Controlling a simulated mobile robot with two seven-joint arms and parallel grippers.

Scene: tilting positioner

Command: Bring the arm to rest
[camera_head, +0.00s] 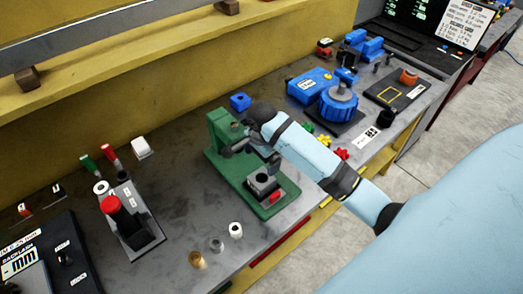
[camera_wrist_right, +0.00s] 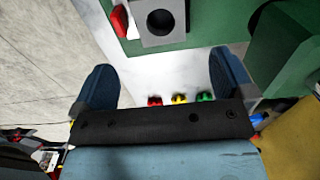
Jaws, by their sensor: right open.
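My right arm reaches in from the right in the head view. Its gripper (camera_head: 256,150) is over the green press-like stand (camera_head: 216,162), near its upright. In the right wrist view the two dark blue fingers of the gripper (camera_wrist_right: 160,80) are wide apart with nothing between them. The stand's grey block with a round hole (camera_wrist_right: 162,18) lies beyond the fingertips there, and the head view shows this block on the green base. I cannot tell whether the gripper touches the stand. My left gripper is not in view.
A blue positioner with a round table (camera_head: 338,102) stands to the right on the bench. Red, yellow and green small parts (camera_wrist_right: 179,99) lie near the gripper. Several small cylinders stand at the front edge. A yellow wall rises behind.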

